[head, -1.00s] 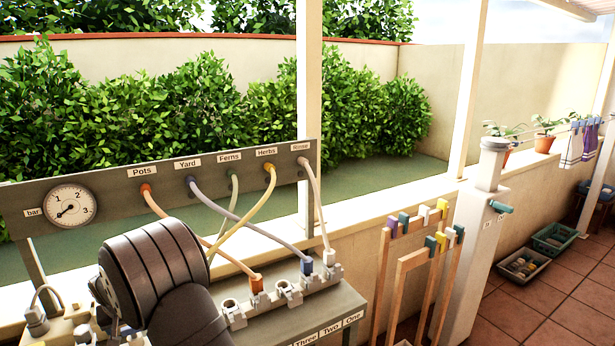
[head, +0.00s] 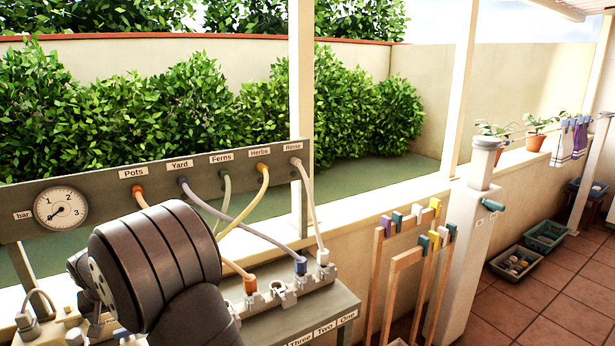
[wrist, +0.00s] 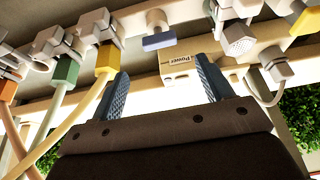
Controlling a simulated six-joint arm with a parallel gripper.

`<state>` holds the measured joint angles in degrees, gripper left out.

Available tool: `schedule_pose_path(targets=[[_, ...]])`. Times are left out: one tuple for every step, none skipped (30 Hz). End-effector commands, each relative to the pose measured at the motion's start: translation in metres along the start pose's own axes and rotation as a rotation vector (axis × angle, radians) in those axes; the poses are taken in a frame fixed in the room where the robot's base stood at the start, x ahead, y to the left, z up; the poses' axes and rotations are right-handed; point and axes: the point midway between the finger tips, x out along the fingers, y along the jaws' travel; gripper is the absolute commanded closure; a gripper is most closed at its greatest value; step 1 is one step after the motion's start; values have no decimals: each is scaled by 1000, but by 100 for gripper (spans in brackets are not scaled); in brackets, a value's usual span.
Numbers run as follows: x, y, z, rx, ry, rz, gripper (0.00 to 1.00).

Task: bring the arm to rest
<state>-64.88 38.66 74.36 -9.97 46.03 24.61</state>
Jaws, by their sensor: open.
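My gripper (wrist: 163,68) is open in the wrist view, its two blue-grey fingers spread apart. I see nothing held between them. A cream box labelled "Power" (wrist: 178,64) shows beyond the gap between the fingers; I cannot tell how far off it is. A yellow plug (wrist: 105,60) with its hose is just left of the left finger, and a green plug (wrist: 67,70) is farther left. In the head view my dark arm fills the lower left, and my gripper is hidden there.
A hose panel (head: 100,200) with a pressure gauge (head: 61,207) stands behind my arm. Hoses run from it to a labelled bench (head: 335,303), where orange, blue and white plugs sit in clips. Wooden racks (head: 400,265) with coloured clips and a white pillar (head: 472,245) stand right.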

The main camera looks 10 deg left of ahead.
Motion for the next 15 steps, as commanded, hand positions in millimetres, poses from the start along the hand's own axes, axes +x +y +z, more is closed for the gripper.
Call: schedule_pose_path(targets=[[-12, 0, 0, 0, 4, -2, 27], [-18, 0, 0, -1, 3, -1, 27], [-26, 0, 0, -1, 3, -1, 27], [-32, -1, 0, -1, 3, -1, 27], [-38, -1, 0, -1, 3, -1, 27], [-46, 0, 0, -1, 3, -1, 27], [-52, 0, 0, -1, 3, -1, 27], [-58, 0, 0, -1, 4, -1, 27], [-66, 0, 0, -1, 3, -1, 27], [-72, 0, 0, -1, 3, -1, 27], [-78, 0, 0, -1, 4, -1, 27], [-86, 0, 0, -1, 3, -1, 27], [-92, 0, 0, -1, 4, -1, 27], [-92, 0, 1, -1, 0, 0, 27], [-78, 0, 2, -1, -5, 2, 27]])
